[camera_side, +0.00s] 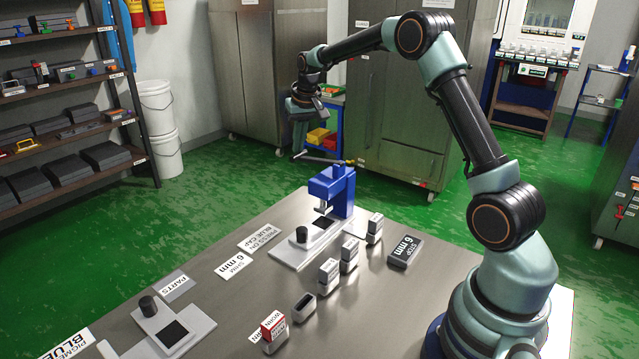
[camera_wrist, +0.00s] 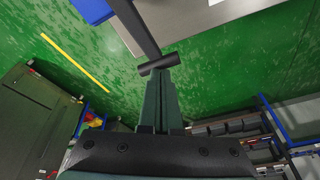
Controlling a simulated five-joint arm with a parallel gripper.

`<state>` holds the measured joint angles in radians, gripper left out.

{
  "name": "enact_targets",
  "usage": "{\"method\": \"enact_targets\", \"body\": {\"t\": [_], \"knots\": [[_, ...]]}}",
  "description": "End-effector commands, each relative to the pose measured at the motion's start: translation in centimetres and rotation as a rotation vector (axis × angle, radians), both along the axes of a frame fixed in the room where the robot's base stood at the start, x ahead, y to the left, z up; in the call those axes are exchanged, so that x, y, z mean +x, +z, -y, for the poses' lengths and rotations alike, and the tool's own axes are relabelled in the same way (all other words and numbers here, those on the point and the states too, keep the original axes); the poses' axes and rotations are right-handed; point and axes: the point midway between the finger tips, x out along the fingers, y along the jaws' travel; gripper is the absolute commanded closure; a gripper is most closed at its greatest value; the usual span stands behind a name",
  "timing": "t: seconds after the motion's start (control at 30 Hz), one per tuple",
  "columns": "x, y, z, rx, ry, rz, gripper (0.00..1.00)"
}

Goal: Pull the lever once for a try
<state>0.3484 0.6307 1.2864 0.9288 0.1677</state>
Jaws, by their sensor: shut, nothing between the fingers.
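The blue press (camera_side: 340,193) stands on a pale base plate (camera_side: 285,254) on the steel table. Its grey lever (camera_side: 325,160) sticks out to the left from the top, nearly level. In the wrist view the lever (camera_wrist: 135,25) is a dark bar ending in a crossbar handle (camera_wrist: 158,65). My gripper (camera_side: 298,150) is shut and points down at the lever's free end. In the wrist view my gripper's shut fingertips (camera_wrist: 160,75) are right at the handle, overlapping it in the picture. I cannot tell whether they touch it. Nothing is held between the fingers.
Several small blocks, including a red-and-white one (camera_side: 274,330), and a dark "STOP 6 mm" block (camera_side: 405,251) are on the table (camera_side: 238,315). A second plate with a dark knob (camera_side: 170,330) lies front left. Shelves (camera_side: 70,110) and cabinets stand behind; the air left of the lever is clear.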

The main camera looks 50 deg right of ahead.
Motion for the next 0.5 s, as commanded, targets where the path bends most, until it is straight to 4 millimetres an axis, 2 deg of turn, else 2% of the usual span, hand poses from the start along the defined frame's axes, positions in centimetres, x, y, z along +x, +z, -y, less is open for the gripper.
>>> {"method": "enact_targets", "body": {"t": [0.5], "knots": [[0.0,3.3,0.0,0.000,0.000,0.001,1.00]]}}
